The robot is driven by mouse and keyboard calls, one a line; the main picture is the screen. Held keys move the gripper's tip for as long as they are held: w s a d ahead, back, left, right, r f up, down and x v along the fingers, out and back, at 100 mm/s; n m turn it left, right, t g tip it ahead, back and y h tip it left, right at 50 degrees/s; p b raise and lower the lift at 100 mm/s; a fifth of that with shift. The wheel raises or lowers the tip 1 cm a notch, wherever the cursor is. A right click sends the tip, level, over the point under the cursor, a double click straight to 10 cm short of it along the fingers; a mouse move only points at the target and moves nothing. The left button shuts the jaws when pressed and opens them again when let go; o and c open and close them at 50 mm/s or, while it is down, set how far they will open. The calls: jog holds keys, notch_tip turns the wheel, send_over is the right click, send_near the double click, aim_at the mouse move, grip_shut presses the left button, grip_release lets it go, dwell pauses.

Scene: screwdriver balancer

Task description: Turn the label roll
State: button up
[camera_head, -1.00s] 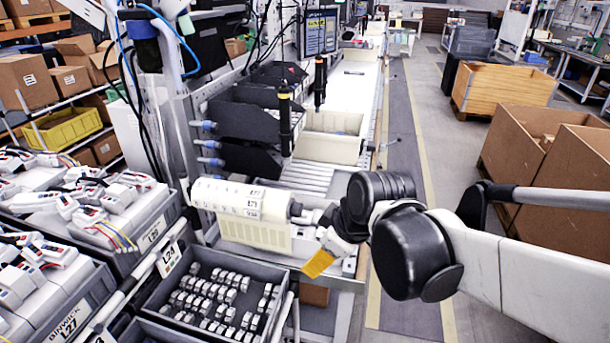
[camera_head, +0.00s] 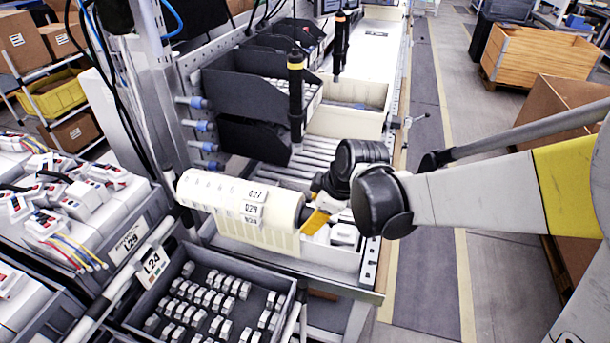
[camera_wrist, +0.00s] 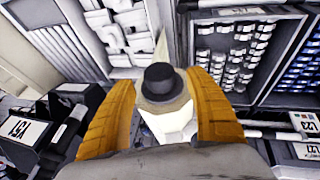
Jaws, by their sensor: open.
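The label roll (camera_head: 225,198) is a cream cylinder with printed labels, lying roughly level at the end of the bench. My gripper (camera_head: 314,208) is at the roll's right end. In the wrist view my open gripper (camera_wrist: 160,105) has one ridged yellow finger on each side of the roll's end, which shows a dark round hub (camera_wrist: 161,80). I cannot tell whether the fingers touch the roll. Most of the roll's length is hidden behind its end in the wrist view.
Below the roll is a grey bin (camera_head: 135,321) of small white parts. A cream bin (camera_head: 348,121) and dark bins (camera_head: 258,92) stand behind. Two black screwdrivers (camera_head: 296,95) hang above the bench.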

jog(key=shift+b+x, duration=0.35)
jog(key=shift+x, duration=1.45)
jog(key=c, duration=1.2)
